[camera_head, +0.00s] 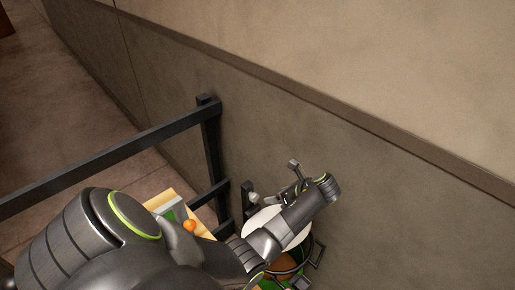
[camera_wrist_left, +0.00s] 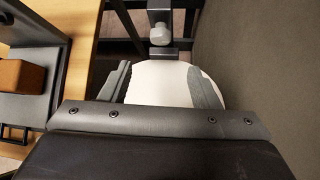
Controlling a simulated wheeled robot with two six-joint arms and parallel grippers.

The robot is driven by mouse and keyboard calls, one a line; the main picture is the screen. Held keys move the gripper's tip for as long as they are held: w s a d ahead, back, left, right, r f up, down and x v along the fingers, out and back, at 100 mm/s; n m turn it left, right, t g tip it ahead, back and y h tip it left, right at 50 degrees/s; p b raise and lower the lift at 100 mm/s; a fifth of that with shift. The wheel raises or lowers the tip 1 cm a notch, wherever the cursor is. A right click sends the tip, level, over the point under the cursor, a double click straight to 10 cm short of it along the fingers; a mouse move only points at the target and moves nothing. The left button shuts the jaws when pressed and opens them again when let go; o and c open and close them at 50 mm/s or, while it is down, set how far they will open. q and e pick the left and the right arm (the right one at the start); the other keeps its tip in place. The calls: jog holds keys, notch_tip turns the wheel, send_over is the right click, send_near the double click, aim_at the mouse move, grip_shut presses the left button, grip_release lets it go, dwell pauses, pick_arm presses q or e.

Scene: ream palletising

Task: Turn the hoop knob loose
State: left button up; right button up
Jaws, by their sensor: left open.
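The pale grey hoop knob (camera_wrist_left: 161,35) sits on a dark upright bracket (camera_wrist_left: 160,12) at the top middle of the left wrist view. It shows small in the head view (camera_head: 254,198), beside the dark rail post. My left gripper (camera_wrist_left: 160,68) is open, with its two grey fingers apart and nothing seen between them but a white rounded surface (camera_wrist_left: 158,84) beyond. The knob lies ahead of the fingertips and apart from them. In the head view my left gripper (camera_head: 284,193) is near the wall, above the white surface. My right gripper is not in view.
A dark railing (camera_head: 130,152) stands left of the knob. The wall (camera_head: 390,190) is close on the right. A wooden top (camera_head: 163,200) with an orange ball-like thing (camera_head: 190,226) lies left. A brown block (camera_wrist_left: 20,74) sits in a grey holder.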

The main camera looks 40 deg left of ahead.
pick_arm(q)
send_near(256, 197)
jog(key=x, duration=0.7)
jog(key=shift+a+f, duration=0.15)
jog(key=shift+f, duration=0.2)
jog(key=shift+x, duration=0.85)
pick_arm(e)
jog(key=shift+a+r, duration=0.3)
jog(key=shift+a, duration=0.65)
pick_arm(q)
jog(key=c, duration=1)
jog(key=shift+r+p, duration=0.1)
jog(key=shift+p, duration=0.25)
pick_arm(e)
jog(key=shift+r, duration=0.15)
